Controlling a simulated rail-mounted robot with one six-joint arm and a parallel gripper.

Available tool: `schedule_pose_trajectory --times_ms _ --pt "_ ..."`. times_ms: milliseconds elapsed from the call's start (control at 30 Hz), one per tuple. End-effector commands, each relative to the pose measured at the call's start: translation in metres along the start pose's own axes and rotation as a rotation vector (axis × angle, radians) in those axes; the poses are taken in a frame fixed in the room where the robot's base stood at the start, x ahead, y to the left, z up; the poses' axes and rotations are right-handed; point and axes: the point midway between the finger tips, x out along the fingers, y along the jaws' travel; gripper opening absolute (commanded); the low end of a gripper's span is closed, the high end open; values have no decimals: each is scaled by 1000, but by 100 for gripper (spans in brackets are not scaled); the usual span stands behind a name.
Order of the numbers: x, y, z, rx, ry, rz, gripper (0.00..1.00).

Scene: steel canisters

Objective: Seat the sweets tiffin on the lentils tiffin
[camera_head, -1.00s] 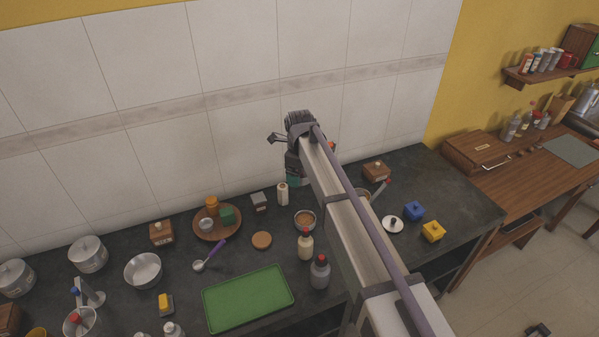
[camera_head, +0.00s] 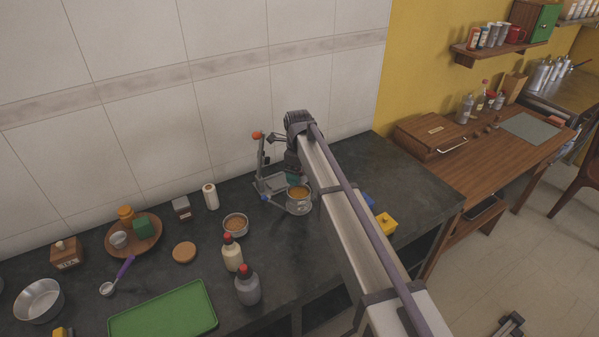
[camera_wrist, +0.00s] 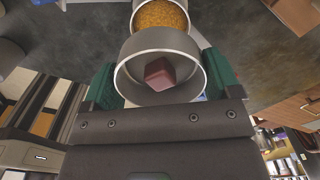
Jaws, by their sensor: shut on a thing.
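The sweets tiffin (camera_wrist: 135,77) is a round steel canister with a dark red block inside. In the wrist view my gripper (camera_wrist: 160,88) is shut on it, with a green finger on each side. The lentils tiffin (camera_wrist: 162,14), an open steel canister of orange lentils, appears just beyond it and partly behind its rim; I cannot tell whether they touch. In the head view the lentils tiffin (camera_head: 299,205) stands on the dark counter, just below and right of my gripper (camera_head: 294,179). The held tiffin is hidden by my arm there.
A grey stand (camera_head: 262,165) with an orange knob rises left of the lentils tiffin. A small bowl (camera_head: 236,224), two red-capped bottles (camera_head: 232,254) and a green tray (camera_head: 165,312) lie farther left. A yellow box (camera_head: 386,224) is right of my arm. The back right counter is clear.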

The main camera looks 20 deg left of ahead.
Motion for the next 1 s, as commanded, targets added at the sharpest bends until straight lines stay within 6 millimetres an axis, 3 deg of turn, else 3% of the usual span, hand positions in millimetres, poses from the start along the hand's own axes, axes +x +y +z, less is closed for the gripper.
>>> schedule_pose_trajectory --times_ms 533,1000 --pt "52 0 0 0 0 0 56" --pt "53 0 0 0 0 0 56"
